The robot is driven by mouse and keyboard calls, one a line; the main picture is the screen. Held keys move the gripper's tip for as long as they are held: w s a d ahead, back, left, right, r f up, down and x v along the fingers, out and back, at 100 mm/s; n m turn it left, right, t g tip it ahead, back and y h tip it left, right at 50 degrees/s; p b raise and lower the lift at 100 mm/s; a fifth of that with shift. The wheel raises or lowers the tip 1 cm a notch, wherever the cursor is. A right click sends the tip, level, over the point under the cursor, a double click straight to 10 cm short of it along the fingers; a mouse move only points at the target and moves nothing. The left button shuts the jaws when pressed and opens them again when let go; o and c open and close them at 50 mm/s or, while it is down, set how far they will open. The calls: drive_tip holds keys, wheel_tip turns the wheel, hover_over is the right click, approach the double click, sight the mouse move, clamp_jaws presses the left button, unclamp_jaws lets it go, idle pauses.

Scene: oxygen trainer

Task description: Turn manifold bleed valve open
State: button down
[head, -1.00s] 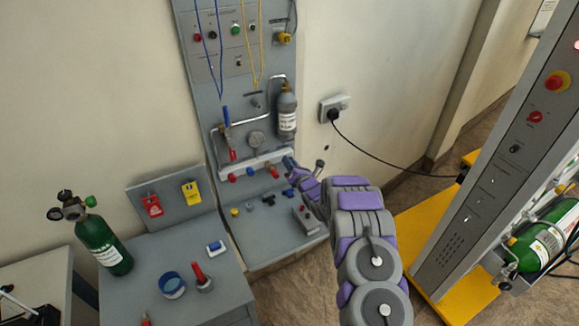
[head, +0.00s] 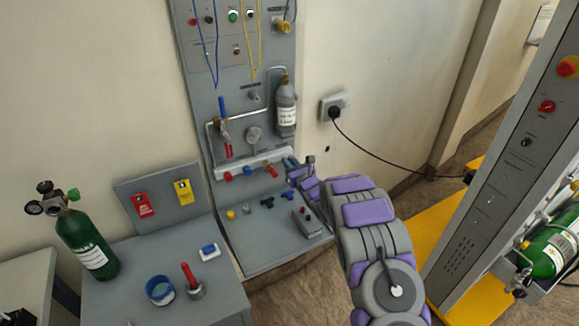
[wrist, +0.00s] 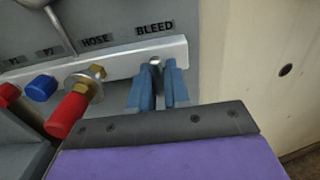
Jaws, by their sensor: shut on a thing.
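The manifold (head: 240,163) is a pale bar low on the grey wall panel. In the wrist view its right end (wrist: 110,66) sits under a "BLEED" label (wrist: 155,28). The bleed valve (wrist: 155,62) is a small metal fitting below that label, mostly hidden by my fingers. My gripper (wrist: 157,85) has its blue fingers shut on the valve, one on each side. In the head view my gripper (head: 290,165) is at the manifold's right end; the valve itself is too small to make out there.
Left of the valve are a brass HOSE fitting (wrist: 85,80) with a red handle (wrist: 67,115) and a blue knob (wrist: 41,88). A grey cylinder (head: 286,108) hangs above. Loose parts lie on the panel's shelf (head: 262,235).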

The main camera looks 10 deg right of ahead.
drive_tip(key=shift+f, duration=0.2)
drive_tip(key=c, duration=1.3)
unclamp_jaws()
drive_tip(key=shift+w, duration=0.1)
drive_tip(key=shift+o, duration=0.6)
drive_tip(key=shift+r, duration=0.15)
drive_tip(key=p+v, duration=0.3)
drive_tip(key=v, duration=1.4)
drive_tip(key=shift+s, duration=0.2)
